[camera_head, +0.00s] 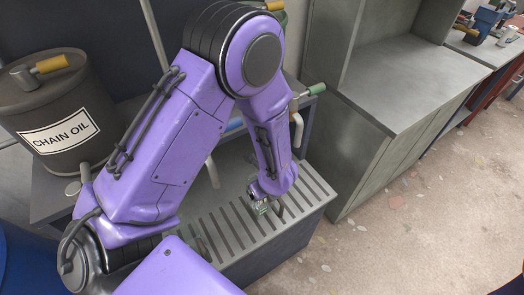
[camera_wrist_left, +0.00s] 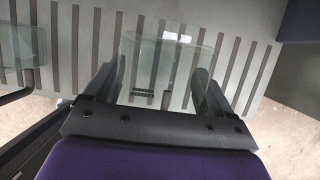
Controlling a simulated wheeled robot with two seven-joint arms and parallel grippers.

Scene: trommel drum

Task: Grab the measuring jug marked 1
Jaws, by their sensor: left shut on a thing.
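A clear glass measuring jug (camera_wrist_left: 160,62) stands between the two dark fingers of my left gripper (camera_wrist_left: 158,85) in the left wrist view. The gripper is shut on it, one finger on each side. Dark marks show on its glass, but I cannot read a number for sure. In the head view my left gripper (camera_head: 265,207) is low over the slatted grey bench top, and the jug is mostly hidden by the wrist. A second clear glass vessel (camera_wrist_left: 22,50) stands at the left edge of the left wrist view. My right gripper is not in view.
The slatted bench top (camera_head: 302,196) has free room around the gripper. A dark drum labelled CHAIN OIL (camera_head: 62,115) stands at the left. A green-ended handle (camera_head: 316,89) sticks out behind my arm. A grey cabinet (camera_head: 400,85) stands to the right, with open floor in front.

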